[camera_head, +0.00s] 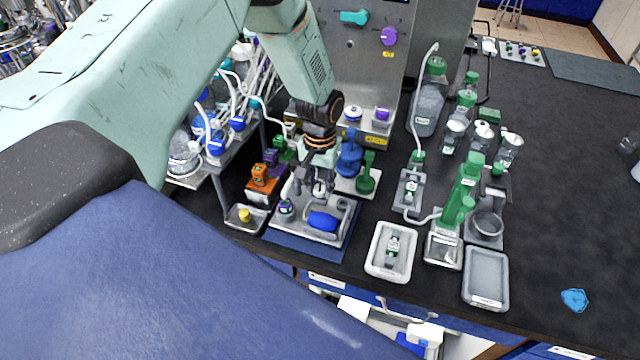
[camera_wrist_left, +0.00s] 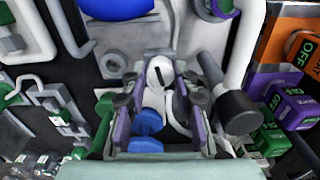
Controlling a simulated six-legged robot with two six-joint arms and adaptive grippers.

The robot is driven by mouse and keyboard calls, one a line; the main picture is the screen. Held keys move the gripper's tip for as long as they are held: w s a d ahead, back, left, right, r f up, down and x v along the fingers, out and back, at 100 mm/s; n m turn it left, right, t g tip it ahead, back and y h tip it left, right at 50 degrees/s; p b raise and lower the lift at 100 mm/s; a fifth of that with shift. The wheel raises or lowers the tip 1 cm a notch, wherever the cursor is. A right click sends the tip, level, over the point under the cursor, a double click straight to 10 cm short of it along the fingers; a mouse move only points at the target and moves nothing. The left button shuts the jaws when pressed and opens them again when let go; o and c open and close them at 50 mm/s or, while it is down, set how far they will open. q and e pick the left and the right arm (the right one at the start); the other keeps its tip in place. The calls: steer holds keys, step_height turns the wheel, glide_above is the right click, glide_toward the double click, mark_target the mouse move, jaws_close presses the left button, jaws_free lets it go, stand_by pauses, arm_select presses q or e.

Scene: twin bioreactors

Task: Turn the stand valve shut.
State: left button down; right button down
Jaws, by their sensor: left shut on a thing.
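The stand (camera_head: 338,232) is a grey fixture on a blue mat (camera_head: 283,243) near the table's front edge. My left gripper (camera_head: 317,184) reaches down over it from above. In the left wrist view the gripper (camera_wrist_left: 165,100) has its two fingers closed around a white rounded part with a dark slot (camera_wrist_left: 159,73), which looks like the stand valve. A blue part (camera_wrist_left: 146,128) shows between the fingers, nearer the palm. The fingers hide much of the valve, and its turned position cannot be told. My right gripper is not in view.
Orange, purple and green blocks marked OFF (camera_wrist_left: 292,105) stand close beside the gripper. A blue fitting (camera_head: 348,152) and a green one (camera_head: 366,178) stand just right of the wrist. A small tray with a yellow piece (camera_head: 245,215) is at left. White trays (camera_head: 373,266) stand at right.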

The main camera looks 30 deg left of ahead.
mark_target(320, 188)
arm_select(q)
steer(key=shift+m, duration=1.2)
steer(key=c, duration=1)
jaws_free()
steer(key=shift+r, duration=0.1)
step_height(320, 188, up, 12)
steer(key=shift+f, duration=0.1)
